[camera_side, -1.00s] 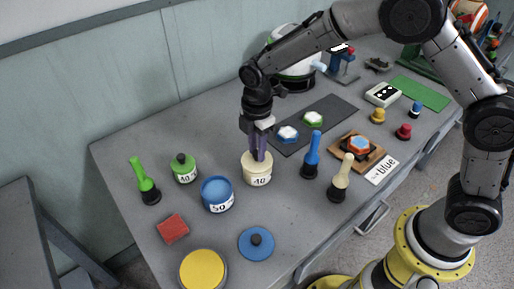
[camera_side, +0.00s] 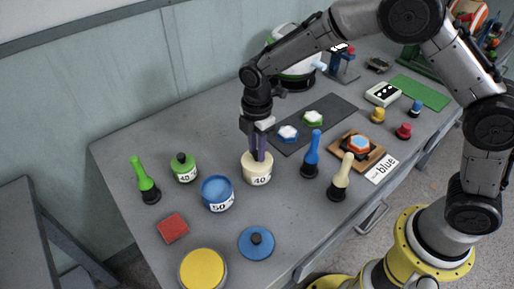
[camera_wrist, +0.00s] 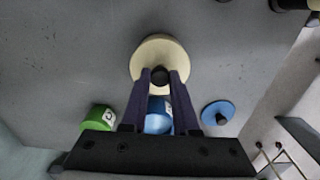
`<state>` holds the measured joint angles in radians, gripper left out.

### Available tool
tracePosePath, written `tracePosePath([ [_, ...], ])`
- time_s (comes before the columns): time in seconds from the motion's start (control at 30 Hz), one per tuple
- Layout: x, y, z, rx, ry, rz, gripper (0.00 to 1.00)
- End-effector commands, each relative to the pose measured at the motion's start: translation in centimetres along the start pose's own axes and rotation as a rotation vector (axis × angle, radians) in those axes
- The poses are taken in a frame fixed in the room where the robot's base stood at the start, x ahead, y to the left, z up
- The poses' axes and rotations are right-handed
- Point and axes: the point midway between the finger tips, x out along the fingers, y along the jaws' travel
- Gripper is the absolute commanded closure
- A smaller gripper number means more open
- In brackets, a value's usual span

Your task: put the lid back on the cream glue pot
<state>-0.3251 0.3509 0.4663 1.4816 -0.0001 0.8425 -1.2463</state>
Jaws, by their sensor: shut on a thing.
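The cream glue pot (camera_side: 257,174), labelled 40, stands upright in the middle of the table. Its cream lid, a round disc with a dark knob, shows in the wrist view (camera_wrist: 158,48). My gripper (camera_side: 258,157) points down over the pot and is shut on the lid's knob; it also shows in the wrist view (camera_wrist: 160,76). The lid is at the pot's mouth, lined up with it. I cannot tell whether it is fully seated. The lid hides the pot in the wrist view.
An open-looking blue pot (camera_side: 217,195) marked 50 stands close left, with a blue lid (camera_side: 256,242) flat in front. A lidded green pot (camera_side: 184,168) is further left. Blue (camera_side: 312,157) and cream (camera_side: 341,180) brushes stand upright to the right.

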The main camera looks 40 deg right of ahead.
Motion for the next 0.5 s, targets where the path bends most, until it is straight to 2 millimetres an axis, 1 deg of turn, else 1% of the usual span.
tracePosePath([
  [0.4,0.02,0.01,0.0,0.0,0.0,0.0,1.0],
  [0.43,0.02,0.01,0.0,0.0,0.0,0.0,0.7],
  [0.5,0.02,0.0,0.0,0.0,0.0,0.0,0.57],
])
